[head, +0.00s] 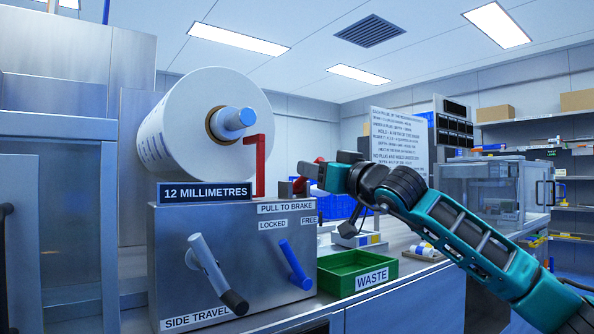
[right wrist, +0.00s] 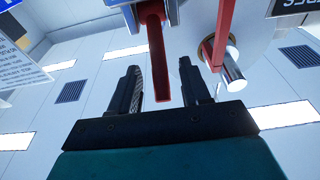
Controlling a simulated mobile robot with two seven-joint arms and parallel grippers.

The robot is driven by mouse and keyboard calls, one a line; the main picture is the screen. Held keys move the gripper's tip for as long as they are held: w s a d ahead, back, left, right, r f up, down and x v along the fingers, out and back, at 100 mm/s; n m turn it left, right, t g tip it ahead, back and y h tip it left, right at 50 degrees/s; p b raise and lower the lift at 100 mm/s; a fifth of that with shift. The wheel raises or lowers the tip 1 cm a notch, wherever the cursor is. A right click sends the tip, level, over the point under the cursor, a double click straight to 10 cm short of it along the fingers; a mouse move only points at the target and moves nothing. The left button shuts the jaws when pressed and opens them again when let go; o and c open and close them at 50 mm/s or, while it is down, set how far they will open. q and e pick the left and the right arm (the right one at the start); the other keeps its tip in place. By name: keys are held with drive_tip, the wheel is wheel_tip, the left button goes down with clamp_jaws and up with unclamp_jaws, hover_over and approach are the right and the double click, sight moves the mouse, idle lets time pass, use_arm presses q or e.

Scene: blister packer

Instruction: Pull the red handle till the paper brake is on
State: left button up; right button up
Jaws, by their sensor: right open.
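The red handle (right wrist: 155,50) shows in the right wrist view as a bar reaching between the two fingers of my right gripper (right wrist: 159,66). The fingers are open, with a gap on each side of the bar. In the head view my right gripper (head: 308,172) is at the right end of the machine, above the "PULL TO BRAKE" label (head: 286,208). Only a little of the red handle (head: 299,185) shows there, behind the gripper. The white paper roll (head: 185,130) sits on its spindle to the left. My left gripper is not in view.
An upright red bar (head: 261,165) stands beside the spindle (head: 232,121). Below are a black-tipped lever (head: 212,268) and a blue lever (head: 295,266) on the grey box. A green waste tray (head: 345,262) lies on the counter below my right arm.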

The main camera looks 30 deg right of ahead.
drive_tip(key=shift+s, duration=0.1)
drive_tip(key=s+f+b, duration=0.1)
drive_tip(key=s, duration=0.7)
drive_tip(key=shift+s+f, duration=0.35)
drive_tip(key=shift+f, duration=0.05)
idle(0.4)
drive_tip(key=shift+d, duration=0.15)
